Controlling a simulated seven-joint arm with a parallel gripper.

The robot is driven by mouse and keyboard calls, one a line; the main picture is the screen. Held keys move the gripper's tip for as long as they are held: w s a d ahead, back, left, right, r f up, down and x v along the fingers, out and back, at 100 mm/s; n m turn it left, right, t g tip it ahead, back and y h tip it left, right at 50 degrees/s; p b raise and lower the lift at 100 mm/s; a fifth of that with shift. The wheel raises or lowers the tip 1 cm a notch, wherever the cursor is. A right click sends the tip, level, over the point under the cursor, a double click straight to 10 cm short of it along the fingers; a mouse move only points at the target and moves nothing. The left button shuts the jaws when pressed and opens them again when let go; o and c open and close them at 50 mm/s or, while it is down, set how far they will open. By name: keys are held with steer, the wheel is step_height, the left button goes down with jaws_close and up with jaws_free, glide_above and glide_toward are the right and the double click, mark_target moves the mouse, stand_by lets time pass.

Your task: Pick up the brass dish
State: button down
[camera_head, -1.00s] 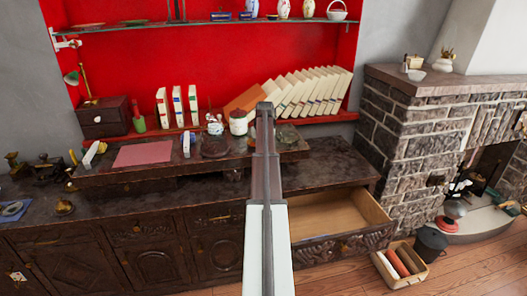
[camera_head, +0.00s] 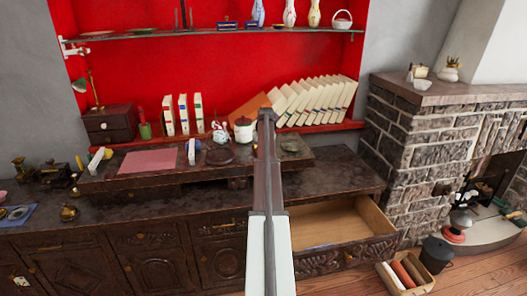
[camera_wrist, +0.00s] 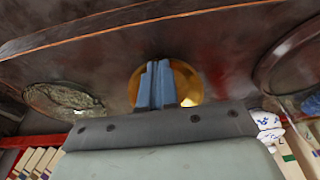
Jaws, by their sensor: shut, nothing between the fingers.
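The brass dish (camera_wrist: 187,82) is a round, gold-coloured dish near the middle of the wrist view, on the dark wooden top. My gripper (camera_wrist: 155,66) shows as two blue fingers pressed together with nothing between them. The fingers overlap the dish in the picture and hide its middle. I cannot tell how far above it they are.
A greenish glass dish (camera_wrist: 62,100) and a large dark plate (camera_wrist: 292,60) flank the brass dish. An open drawer (camera_head: 345,222) juts out at the right.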

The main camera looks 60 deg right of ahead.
steer(key=s+a, duration=0.5)
stand_by(0.3)
